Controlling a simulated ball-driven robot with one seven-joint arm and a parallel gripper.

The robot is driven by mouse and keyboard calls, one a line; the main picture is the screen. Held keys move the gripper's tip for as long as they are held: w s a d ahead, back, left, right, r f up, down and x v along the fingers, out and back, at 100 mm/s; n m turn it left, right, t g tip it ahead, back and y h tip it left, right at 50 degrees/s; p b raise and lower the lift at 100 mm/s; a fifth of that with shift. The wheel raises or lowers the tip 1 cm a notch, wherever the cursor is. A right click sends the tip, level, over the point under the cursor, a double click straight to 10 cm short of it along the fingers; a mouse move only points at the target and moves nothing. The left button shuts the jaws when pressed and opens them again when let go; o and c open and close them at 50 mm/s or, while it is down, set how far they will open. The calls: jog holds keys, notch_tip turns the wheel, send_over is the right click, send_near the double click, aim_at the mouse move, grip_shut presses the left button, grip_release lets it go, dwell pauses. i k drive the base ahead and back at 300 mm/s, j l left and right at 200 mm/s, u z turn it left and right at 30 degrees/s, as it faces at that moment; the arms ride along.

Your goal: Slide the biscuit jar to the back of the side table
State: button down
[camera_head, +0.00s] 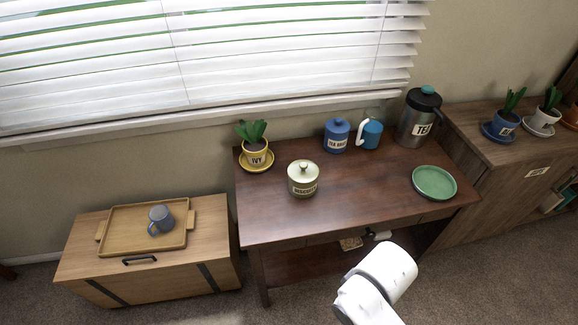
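The biscuit jar (303,179) is a pale green-gold lidded pot with a label reading like "BISCUITS". It stands upright on the left part of the dark brown side table (335,214), in front and to the right of the ivy pot. Bare table top lies behind it. A white rounded part of my arm shows at the bottom, in front of the table and apart from the jar. My gripper is not visible in this view.
On the table stand a yellow ivy pot (257,155), a blue tea-bag jar (337,136), a blue mug (370,134), a steel tea flask (418,117) and a green plate (434,183). A wooden chest (82,262) with a tray (117,240) is left; a cabinet (492,150) is right.

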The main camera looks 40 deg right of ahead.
aim_at(299, 190)
jog(key=i+j+z, duration=0.1)
jog(key=j, duration=0.35)
jog(key=i+j+z, duration=0.15)
jog(key=j, duration=0.3)
jog(key=i+j+z, duration=0.1)
jog(key=j, duration=0.35)
jog(key=i+j+z, duration=0.1)
jog(key=i+j, duration=0.15)
jog(key=j, duration=0.25)
jog(key=i+j+z, duration=0.15)
jog(key=j, duration=0.3)
jog(key=k, duration=0.05)
